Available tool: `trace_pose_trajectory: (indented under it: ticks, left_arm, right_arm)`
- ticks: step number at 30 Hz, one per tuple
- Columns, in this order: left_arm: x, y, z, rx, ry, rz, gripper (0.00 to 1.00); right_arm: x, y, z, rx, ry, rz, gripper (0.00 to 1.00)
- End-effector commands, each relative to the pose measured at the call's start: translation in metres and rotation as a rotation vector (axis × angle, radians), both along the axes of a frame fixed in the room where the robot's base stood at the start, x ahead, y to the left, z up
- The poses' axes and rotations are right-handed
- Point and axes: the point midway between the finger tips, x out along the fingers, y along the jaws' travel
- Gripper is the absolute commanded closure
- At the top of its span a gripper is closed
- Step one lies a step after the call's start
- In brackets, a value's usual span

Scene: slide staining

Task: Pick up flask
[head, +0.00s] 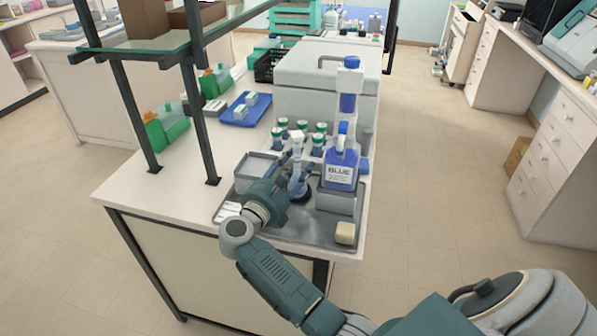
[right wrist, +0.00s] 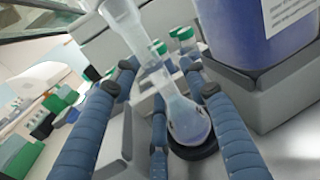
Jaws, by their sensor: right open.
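The flask (head: 297,181) stands upright on the metal tray on the bench, a clear vessel with a narrow neck. In the right wrist view the flask (right wrist: 187,118) has pale bluish liquid in its rounded bottom and sits on a dark round base (right wrist: 194,148). My right gripper (head: 286,176) is at the flask's left side in the head view. In the right wrist view its blue-grey fingers (right wrist: 158,78) are spread, with the flask's neck and body between or just beyond them. Contact cannot be told. My left gripper is not in view.
A bottle labelled BLUE (head: 341,168) stands in a grey holder (head: 335,199) close right of the flask. A grey bin (head: 247,180) is to its left. Several green-capped jars (head: 277,139) are behind. A pale block (head: 345,234) lies on the tray (head: 290,232). A shelf post (head: 199,120) rises at left.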

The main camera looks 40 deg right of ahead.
Motion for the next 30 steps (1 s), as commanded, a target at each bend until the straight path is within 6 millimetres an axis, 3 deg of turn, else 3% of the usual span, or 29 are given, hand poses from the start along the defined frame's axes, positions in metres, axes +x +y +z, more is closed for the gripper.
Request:
trace_pose_trajectory:
  ticks: [4, 9, 11, 23, 30]
  left_arm:
    - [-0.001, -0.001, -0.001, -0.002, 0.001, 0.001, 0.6]
    - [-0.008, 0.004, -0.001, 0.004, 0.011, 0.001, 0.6]
    - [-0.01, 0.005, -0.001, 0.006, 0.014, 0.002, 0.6]
    - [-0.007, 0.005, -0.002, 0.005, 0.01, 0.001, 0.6]
    - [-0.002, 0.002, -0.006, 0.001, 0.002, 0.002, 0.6]
  right_arm:
    - [0.0, 0.001, 0.0, 0.0, 0.0, 0.001, 0.58]
    - [0.0, 0.001, 0.0, 0.0, 0.0, 0.001, 0.92]
    - [0.0, 0.001, 0.0, 0.0, 0.0, 0.0, 1.0]
    - [0.0, 0.0, 0.005, 0.002, -0.001, 0.0, 1.0]
    - [0.001, 0.001, 0.04, 0.002, -0.009, 0.0, 1.0]
